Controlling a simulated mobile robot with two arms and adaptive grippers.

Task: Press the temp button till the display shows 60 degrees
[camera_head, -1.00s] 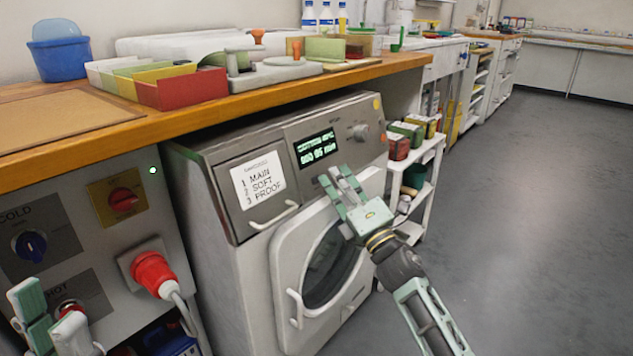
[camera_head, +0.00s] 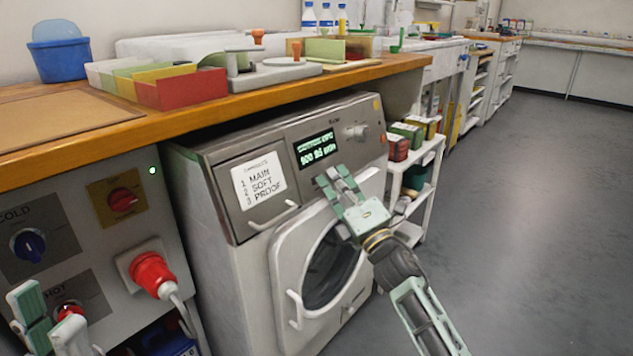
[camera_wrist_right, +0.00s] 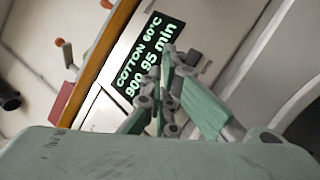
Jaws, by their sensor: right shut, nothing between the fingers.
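The washing machine (camera_head: 225,250) stands under the wooden worktop, with a dark display (camera_head: 315,149) on its sloping panel. In the right wrist view the display (camera_wrist_right: 147,62) reads "COTTON 60°C" and "900 95 min" in green. My right gripper (camera_head: 332,175) is shut and empty, its fingertips at the panel just below the display. In the right wrist view its fingers (camera_wrist_right: 178,62) cover the panel there, so I see no temp button and cannot tell whether they touch one. My left gripper (camera_head: 48,305) is at the lower left, its fingers apart and empty.
A round knob (camera_head: 358,132) sits right of the display, and a white label (camera_head: 258,180) left of it. The door (camera_head: 290,265) below is closed. A white trolley (camera_head: 430,165) with tins stands to the right. The grey floor (camera_head: 530,220) beyond is clear.

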